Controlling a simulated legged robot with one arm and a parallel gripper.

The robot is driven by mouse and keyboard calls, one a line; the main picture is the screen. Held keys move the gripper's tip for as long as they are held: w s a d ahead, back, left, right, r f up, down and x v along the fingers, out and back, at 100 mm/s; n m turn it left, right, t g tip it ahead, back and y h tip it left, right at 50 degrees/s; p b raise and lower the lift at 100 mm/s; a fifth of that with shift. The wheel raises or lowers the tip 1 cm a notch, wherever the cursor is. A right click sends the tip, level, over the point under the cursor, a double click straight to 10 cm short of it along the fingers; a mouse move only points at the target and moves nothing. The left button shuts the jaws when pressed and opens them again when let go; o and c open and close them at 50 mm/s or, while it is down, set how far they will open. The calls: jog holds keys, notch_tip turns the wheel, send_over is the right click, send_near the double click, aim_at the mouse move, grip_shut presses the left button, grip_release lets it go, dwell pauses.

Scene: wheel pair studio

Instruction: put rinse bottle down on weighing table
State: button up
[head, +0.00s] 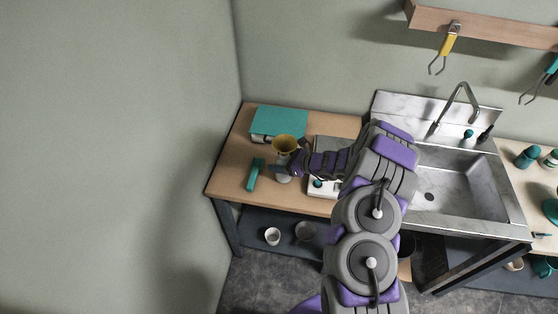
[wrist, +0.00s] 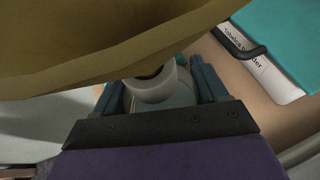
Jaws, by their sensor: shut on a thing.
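The rinse bottle (head: 283,178) shows as a pale body under a wide mustard-yellow funnel-like top (head: 285,144) in the head view. My gripper (head: 285,168) is shut around its pale neck. In the wrist view the yellow top (wrist: 90,50) fills the upper left, and the whitish neck (wrist: 152,88) sits between my blue fingers. The weighing table (head: 225,178) is the wooden top below and around it. The bottle's base is over the tabletop; I cannot tell whether it touches.
A sink (head: 455,185) adjoins on the right. Cups (head: 272,236) stand on the lower shelf.

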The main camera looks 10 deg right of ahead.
jog(key=shift+d+f, duration=0.25)
jog(key=shift+d, duration=0.05)
jog(key=o, duration=0.7)
jog(key=shift+a, duration=0.1)
jog(key=o, duration=0.5)
jog(key=shift+a, duration=0.3)
jog(key=shift+o, duration=0.2)
jog(key=shift+d, duration=0.25)
jog(key=shift+a, duration=0.1)
jog(key=shift+s+d+p, duration=0.25)
jog(key=shift+s+d, duration=0.4)
jog(key=shift+d, duration=0.35)
jog(key=shift+s+d+p, duration=0.25)
jog(key=shift+s+d, duration=0.4)
jog(key=shift+d, duration=0.3)
